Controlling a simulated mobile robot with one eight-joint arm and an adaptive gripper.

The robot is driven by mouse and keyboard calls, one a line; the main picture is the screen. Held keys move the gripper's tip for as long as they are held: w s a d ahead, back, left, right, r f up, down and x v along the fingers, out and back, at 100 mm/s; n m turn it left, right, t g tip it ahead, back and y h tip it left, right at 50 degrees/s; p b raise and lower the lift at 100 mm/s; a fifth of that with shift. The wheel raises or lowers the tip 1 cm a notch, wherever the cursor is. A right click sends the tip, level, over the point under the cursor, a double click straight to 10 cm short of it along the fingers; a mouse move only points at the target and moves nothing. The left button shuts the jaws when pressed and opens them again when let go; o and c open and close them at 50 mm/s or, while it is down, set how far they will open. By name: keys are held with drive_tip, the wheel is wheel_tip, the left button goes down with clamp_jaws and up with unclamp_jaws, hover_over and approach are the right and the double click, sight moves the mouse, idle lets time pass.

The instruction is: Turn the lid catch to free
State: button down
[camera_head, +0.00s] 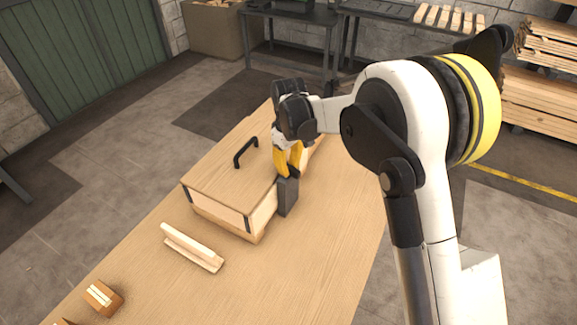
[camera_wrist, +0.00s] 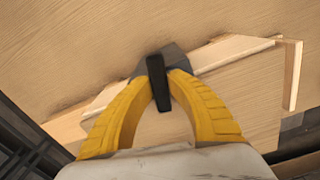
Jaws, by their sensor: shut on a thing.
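A wooden box (camera_head: 230,217) with a flat lid (camera_head: 222,172) sits on the table. A black handle (camera_head: 245,152) stands on the lid. A dark grey catch block (camera_head: 288,198) is at the box's right side. My gripper (camera_head: 291,173) reaches down over this block from above. In the wrist view, its yellow fingers (camera_wrist: 160,76) close on a black bar, the lid catch (camera_wrist: 160,92), in front of the grey block. The head view hides the catch bar's angle behind the gripper.
On the wooden table (camera_head: 290,275), pale wood strips (camera_head: 192,248) lie in front of the box, and a small brown box (camera_head: 103,297) is at the lower left. The table's right front is clear. A dark workbench (camera_head: 290,42) and stacked planks (camera_head: 545,105) stand behind.

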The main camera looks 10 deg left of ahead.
drive_tip(key=m+p, duration=0.1)
drive_tip(key=m, duration=0.3)
drive_tip(key=shift+m, duration=0.3)
drive_tip(key=m, duration=0.3)
drive_tip(key=shift+m, duration=0.3)
drive_tip(key=m+p, duration=0.1)
drive_tip(key=m, duration=0.2)
drive_tip(key=shift+m, duration=2.1)
drive_tip(key=c, duration=1.3)
unclamp_jaws()
